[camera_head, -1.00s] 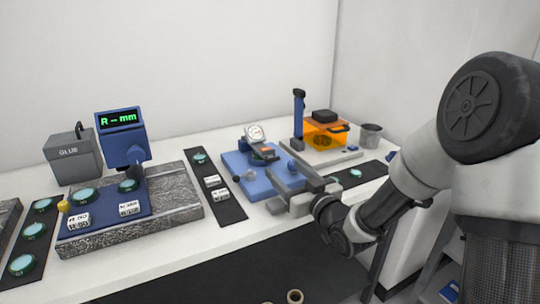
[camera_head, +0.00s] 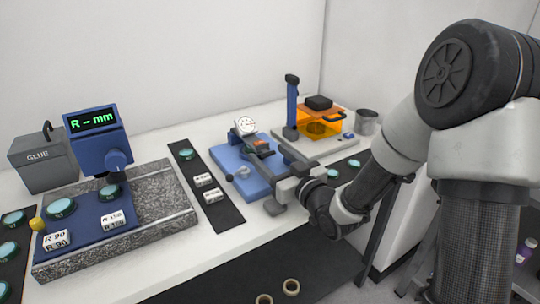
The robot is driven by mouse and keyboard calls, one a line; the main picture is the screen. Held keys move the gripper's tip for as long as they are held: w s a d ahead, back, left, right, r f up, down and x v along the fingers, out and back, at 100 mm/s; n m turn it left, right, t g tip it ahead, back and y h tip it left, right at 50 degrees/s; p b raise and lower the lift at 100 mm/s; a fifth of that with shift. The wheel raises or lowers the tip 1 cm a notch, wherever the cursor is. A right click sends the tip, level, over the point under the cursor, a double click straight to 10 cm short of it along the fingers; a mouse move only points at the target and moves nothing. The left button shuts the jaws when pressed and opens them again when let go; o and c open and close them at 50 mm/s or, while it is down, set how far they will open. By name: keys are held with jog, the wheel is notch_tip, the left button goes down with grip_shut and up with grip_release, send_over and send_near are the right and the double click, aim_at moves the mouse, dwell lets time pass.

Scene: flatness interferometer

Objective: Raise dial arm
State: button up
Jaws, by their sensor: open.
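The dial gauge (camera_head: 246,126), with a round white face, stands at the back of a blue fixture (camera_head: 233,160) on the bench. A short dark dial arm (camera_head: 262,149) with an orange mark lies low over the fixture, just in front of the gauge. My gripper (camera_head: 276,168) is open at the fixture's front right, with one finger reaching toward the dial arm. It partly hides the fixture's right side. I cannot tell whether a finger touches the arm.
An orange box (camera_head: 322,122) and a blue post (camera_head: 292,105) stand behind right, near a grey cup (camera_head: 367,122). A black mat (camera_head: 210,180) with discs and labelled blocks lies left. Farther left are a granite slab (camera_head: 165,205), a blue display (camera_head: 97,140) and a glue box (camera_head: 43,160).

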jog(key=c, duration=1.5)
jog(key=shift+o, duration=0.2)
jog(key=shift+r+p, duration=0.65)
jog(key=shift+p, duration=0.25)
notch_tip(320, 180, up, 6)
jog(key=g+h+p, duration=0.2)
jog(key=g+p, duration=0.1)
jog(key=p, duration=0.7)
notch_tip(320, 180, up, 8)
jog(key=g+h+p, duration=0.2)
jog(key=g+p, duration=0.1)
jog(key=p, duration=1)
send_over(258, 141)
jog(key=shift+w+f, duration=0.1)
